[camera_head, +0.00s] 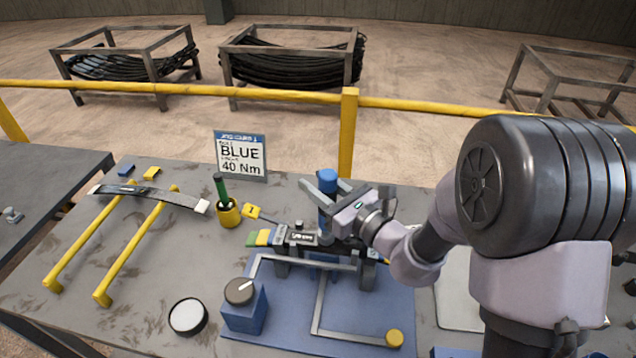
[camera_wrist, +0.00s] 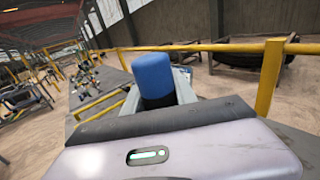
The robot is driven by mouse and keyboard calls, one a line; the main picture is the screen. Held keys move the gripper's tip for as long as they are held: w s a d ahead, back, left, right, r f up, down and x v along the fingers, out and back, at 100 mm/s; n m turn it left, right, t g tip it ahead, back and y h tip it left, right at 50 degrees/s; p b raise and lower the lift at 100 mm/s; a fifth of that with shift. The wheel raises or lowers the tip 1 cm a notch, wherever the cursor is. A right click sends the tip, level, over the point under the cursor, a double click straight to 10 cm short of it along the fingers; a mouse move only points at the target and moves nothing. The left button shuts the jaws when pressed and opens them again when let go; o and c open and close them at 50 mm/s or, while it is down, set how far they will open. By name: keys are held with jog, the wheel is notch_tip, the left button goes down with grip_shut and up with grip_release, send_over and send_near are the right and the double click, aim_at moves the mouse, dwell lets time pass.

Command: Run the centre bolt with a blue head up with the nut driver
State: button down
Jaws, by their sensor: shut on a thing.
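My gripper (camera_head: 326,196) is shut on the nut driver (camera_head: 328,177), an upright tool with a blue top. In the wrist view its blue cap (camera_wrist: 153,75) and dark lower part stand just beyond the gripper body. I cannot tell whether the driver's lower end touches the bolt.
A sign (camera_head: 241,156) reads BLUE 40 Nm. A yellow cup (camera_head: 229,215) holds a green-handled tool. A blue box with a dial (camera_head: 244,310) and a round white-topped disc (camera_head: 188,316) stand in front. A leaf strip (camera_head: 160,197) lies across yellow rails (camera_head: 130,255) at left.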

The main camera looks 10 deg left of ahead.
jog(key=shift+f, duration=0.1)
notch_tip(320, 180, up, 7)
jog(key=p, duration=0.5)
jog(key=shift+p, duration=0.35)
jog(key=shift+w, duration=0.15)
dwell(0.8)
